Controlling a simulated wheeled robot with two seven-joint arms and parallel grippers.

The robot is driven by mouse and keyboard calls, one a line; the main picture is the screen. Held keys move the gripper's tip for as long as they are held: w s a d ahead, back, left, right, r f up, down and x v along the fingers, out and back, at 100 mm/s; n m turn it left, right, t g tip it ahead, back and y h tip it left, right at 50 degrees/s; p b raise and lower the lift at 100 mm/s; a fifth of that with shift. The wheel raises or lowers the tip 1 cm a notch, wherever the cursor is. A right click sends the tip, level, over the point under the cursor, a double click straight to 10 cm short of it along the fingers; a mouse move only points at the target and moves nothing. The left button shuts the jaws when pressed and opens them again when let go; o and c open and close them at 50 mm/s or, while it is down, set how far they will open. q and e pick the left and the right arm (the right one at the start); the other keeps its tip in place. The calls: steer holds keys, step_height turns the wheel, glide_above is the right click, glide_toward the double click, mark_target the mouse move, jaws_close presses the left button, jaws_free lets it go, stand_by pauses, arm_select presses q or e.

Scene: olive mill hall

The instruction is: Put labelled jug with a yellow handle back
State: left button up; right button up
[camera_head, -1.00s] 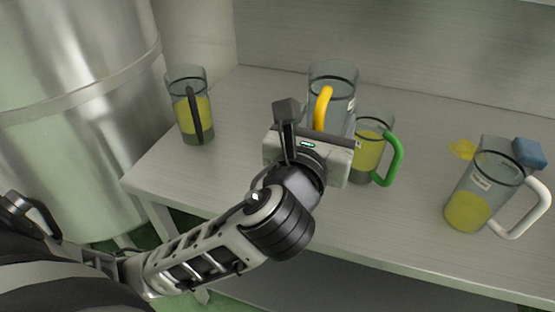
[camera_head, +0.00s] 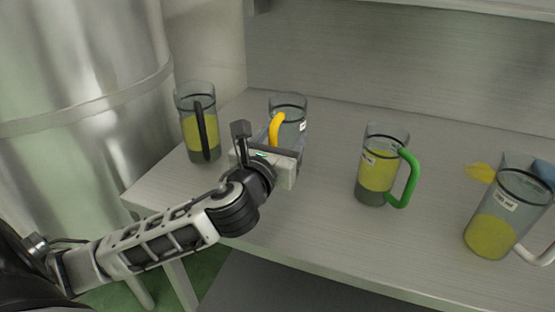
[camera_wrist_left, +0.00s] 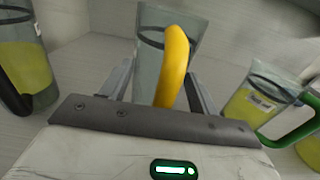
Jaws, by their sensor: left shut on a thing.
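The labelled jug with the yellow handle (camera_head: 289,107) is clear with a dark band and looks empty in its visible upper part. My left gripper (camera_head: 274,148) is shut on it and hides its lower part in the head view. In the left wrist view the yellow handle (camera_wrist_left: 173,66) rises between the two fingers of the left gripper (camera_wrist_left: 160,85), with the clear jug wall behind it. I cannot tell whether the jug's base touches the table. My right gripper is not in view.
A black-handled jug (camera_head: 201,135) stands close on the left, a green-handled jug (camera_head: 378,178) to the right, and a white-handled jug (camera_head: 496,226) at the far right. The table (camera_head: 330,225) is clear between yellow- and green-handled jugs.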

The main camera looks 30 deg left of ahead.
arm_select(q)
steer(key=shift+w+a+f, duration=0.1)
steer(key=shift+a+f, duration=0.1)
steer(key=shift+f, duration=0.1)
steer(key=f+b, duration=0.1)
steer(key=f, duration=0.2)
steer(key=shift+a+f+b, duration=0.2)
steer(key=shift+f+b, duration=0.05)
steer(key=shift+b, duration=0.1)
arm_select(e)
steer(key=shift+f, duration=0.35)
arm_select(q)
steer(key=shift+f, duration=0.2)
steer(key=o, duration=1.2)
